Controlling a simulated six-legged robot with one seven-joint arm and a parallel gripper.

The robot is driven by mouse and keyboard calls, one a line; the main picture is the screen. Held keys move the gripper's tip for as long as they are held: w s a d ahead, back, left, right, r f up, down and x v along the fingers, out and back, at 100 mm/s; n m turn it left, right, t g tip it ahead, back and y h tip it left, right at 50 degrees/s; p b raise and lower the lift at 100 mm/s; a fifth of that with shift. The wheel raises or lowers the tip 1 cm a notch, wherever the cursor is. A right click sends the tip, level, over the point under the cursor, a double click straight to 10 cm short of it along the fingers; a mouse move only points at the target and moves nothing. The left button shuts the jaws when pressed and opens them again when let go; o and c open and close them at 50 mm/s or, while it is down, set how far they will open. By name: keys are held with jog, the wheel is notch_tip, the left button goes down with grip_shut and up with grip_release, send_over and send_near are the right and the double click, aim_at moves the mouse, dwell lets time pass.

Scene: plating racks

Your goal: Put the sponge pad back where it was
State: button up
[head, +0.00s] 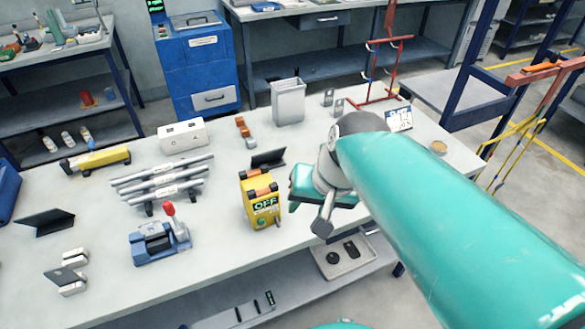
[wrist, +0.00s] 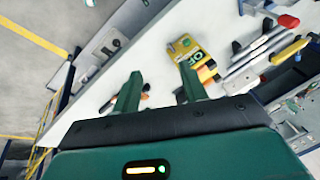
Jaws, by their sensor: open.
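I cannot pick out the sponge pad for certain in either view. My gripper (wrist: 162,80) is open in the wrist view, with two green fingers spread apart and nothing seen between their tips. In the head view its teal body hangs above the right part of the table, right of the yellow OFF box (head: 261,201), and its fingers are hard to make out. The yellow OFF box also shows in the wrist view (wrist: 187,50), beyond the fingertips.
The table (head: 108,207) carries a rod rack (head: 160,182), a blue clamp (head: 160,243) with a red knob, a white box (head: 182,137), a grey bin (head: 289,102) and a red hook stand (head: 385,75). A tray (head: 330,268) with dark pieces sits on the lower shelf.

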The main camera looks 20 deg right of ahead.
jog(key=n, duration=0.1)
jog(key=s+r+n+t+h, duration=0.1)
jog(key=s+r+n, duration=0.1)
jog(key=n, duration=0.1)
jog(key=shift+s+a+r+t+h, duration=0.15)
jog(key=shift+s+a+t+h, duration=0.1)
jog(key=shift+a+t+h, duration=0.15)
dwell(0.8)
